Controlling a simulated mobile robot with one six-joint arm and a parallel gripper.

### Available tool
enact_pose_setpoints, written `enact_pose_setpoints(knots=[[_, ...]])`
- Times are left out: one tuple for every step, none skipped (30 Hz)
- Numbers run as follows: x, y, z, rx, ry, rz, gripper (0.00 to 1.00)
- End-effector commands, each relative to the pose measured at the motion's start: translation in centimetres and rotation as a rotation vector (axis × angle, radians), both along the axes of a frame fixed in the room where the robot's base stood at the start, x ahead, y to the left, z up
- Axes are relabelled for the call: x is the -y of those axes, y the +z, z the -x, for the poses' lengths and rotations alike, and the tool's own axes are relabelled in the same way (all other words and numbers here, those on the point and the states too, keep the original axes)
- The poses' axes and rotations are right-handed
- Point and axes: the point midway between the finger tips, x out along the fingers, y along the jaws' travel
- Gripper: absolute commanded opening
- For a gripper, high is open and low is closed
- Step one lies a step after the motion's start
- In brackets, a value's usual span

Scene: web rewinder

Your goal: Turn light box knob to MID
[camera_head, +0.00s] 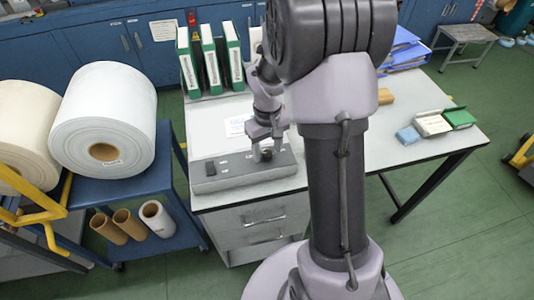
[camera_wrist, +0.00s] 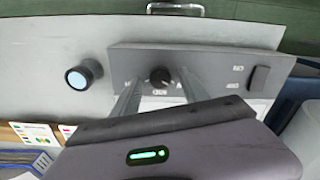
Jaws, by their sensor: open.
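The light box control panel (camera_head: 225,178) is a grey box at the front left of the desk. In the wrist view the panel (camera_wrist: 215,65) carries a small black round knob (camera_wrist: 160,77) with small labels around it, seen upside down. I cannot tell for sure which label the knob points to. My gripper (camera_head: 265,147) is over the panel, pointing down. In the wrist view my gripper (camera_wrist: 160,80) is open, with one finger on each side of the knob. The fingers appear apart from the knob. In the head view my gripper partly hides the knob.
A dark rocker switch (camera_wrist: 259,78) is on the same panel. A dark round loupe (camera_wrist: 84,75) with a pale lens stands beside it. Green-and-white binders (camera_head: 210,60) stand at the desk's back left. Small boxes (camera_head: 432,124) lie at the right. A blue cart (camera_head: 135,185) with rolls is left.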

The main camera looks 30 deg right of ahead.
Motion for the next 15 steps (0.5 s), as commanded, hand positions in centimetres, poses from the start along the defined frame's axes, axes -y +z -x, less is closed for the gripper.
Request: enact_pose_setpoints(knots=[[-0.01,-0.43,0.02,-0.001,0.0,0.0,0.52],[-0.01,-0.53,0.02,-0.001,0.0,0.0,0.52],[-0.01,-0.59,0.02,-0.001,-0.001,0.0,0.52],[-0.01,-0.6,0.02,-0.001,-0.001,0.0,0.52],[-0.01,-0.59,0.02,-0.001,-0.001,0.0,0.52],[-0.01,-0.56,0.02,-0.001,-0.001,0.0,0.52],[-0.01,-0.54,0.02,0.0,-0.001,0.0,0.52],[-0.01,-0.53,0.02,0.0,-0.001,0.0,0.52],[-0.01,-0.52,0.02,0.0,-0.001,0.0,0.52],[-0.01,-0.52,0.02,0.0,-0.001,0.0,0.48],[-0.01,-0.51,0.02,0.0,-0.001,0.0,0.42],[-0.01,-0.51,0.02,0.0,-0.001,0.0,0.35],[-0.01,-0.51,0.02,0.0,-0.001,0.0,0.29],[-0.01,-0.51,0.02,0.0,-0.001,0.0,0.23],[-0.01,-0.5,0.02,0.0,-0.001,0.0,0.15]])
